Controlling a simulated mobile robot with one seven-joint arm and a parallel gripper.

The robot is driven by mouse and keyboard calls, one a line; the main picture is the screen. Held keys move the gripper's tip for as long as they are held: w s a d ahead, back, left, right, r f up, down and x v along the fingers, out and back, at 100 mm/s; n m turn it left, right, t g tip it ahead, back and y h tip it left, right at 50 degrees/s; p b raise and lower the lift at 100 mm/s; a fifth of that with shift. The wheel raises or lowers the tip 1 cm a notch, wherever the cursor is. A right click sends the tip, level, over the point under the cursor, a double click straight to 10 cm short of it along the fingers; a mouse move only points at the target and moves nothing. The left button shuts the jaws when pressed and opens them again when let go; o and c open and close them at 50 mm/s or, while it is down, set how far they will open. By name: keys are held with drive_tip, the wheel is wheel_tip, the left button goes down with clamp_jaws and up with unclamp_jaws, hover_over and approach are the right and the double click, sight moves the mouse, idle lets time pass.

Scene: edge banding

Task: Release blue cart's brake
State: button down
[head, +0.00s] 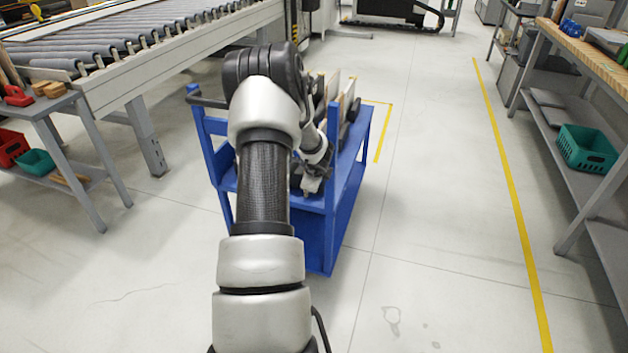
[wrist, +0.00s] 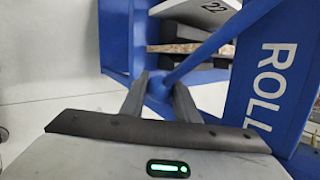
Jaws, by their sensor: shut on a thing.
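The blue cart (head: 340,200) stands on the floor ahead of me, partly hidden behind my arm. My gripper (head: 311,187) is at the cart's near side, close to its upper shelf edge. In the wrist view my gripper's two dark fingers (wrist: 160,85) are closed around a blue bar (wrist: 212,45) of the cart, near the bar's lower left end. I cannot tell whether this bar is the brake lever or part of the frame. No other part that I can tell is the brake shows. A blue panel with white "ROLL" lettering (wrist: 270,80) is right of the fingers.
Boards (head: 345,97) stand on the cart. A roller conveyor (head: 130,45) and a small grey table (head: 50,105) are on the left. A wooden-topped bench (head: 595,55) with a green crate (head: 586,148) is on the right. The floor between cart and bench is clear.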

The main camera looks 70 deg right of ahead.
drive_tip(key=c, duration=1.4)
unclamp_jaws()
drive_tip(key=shift+o, duration=0.2)
drive_tip(key=p+v, duration=0.2)
drive_tip(key=v, duration=1.5)
drive_tip(key=shift+s+a+r, duration=0.1)
drive_tip(key=shift+r, duration=0.05)
